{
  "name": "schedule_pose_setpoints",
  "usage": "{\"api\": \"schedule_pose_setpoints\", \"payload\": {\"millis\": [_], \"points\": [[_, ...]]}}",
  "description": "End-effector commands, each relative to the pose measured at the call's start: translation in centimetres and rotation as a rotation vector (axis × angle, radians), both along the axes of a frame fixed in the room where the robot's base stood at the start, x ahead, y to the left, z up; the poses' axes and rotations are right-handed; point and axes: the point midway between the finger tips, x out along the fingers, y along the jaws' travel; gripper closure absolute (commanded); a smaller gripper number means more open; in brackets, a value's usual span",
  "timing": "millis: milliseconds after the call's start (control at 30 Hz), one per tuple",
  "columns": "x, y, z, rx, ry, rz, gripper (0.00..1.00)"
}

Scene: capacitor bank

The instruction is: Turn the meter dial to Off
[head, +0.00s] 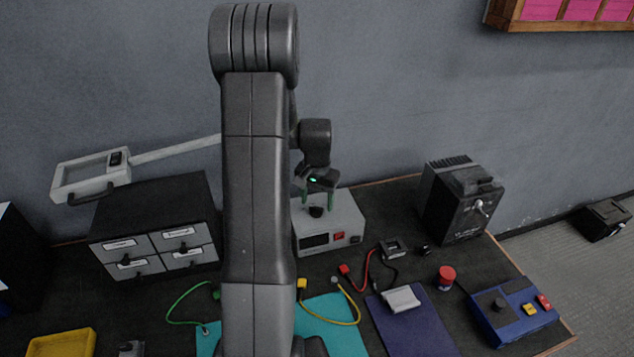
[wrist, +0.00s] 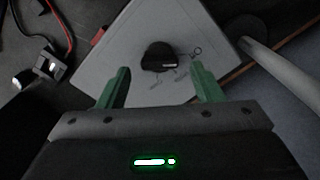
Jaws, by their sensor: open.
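The meter (head: 347,212) is a light grey box on the bench, with a dark display and a red switch on its front. Its black dial (head: 316,212) sits on top. In the wrist view the dial (wrist: 158,54) is a dark knob with a short pale line at its lower edge. Thin marks lie beside and below it, too small to read. My gripper (head: 318,198) is above the meter top, fingers pointing down. In the wrist view its green fingers (wrist: 161,80) are apart and empty, with the dial showing beyond the gap between their tips.
A black power unit (head: 458,205) stands right of the meter, and a drawer cabinet (head: 155,235) stands left. A lamp (head: 92,175) reaches over the cabinet. Red and black leads (head: 367,266) lie in front. A blue box (head: 512,312) with a knob sits front right.

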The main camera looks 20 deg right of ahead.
Motion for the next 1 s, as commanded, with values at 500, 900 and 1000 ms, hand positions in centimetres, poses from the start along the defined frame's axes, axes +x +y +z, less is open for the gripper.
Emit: {"api": "schedule_pose_setpoints", "payload": {"millis": [500, 900, 1000], "points": [[0.0, 0.0, 10.7, -0.001, -0.002, 0.001, 0.4], [0.0, 0.0, 12.7, 0.0, 0.001, 0.001, 0.4], [0.0, 0.0, 12.7, 0.0, 0.001, 0.001, 0.4]]}}
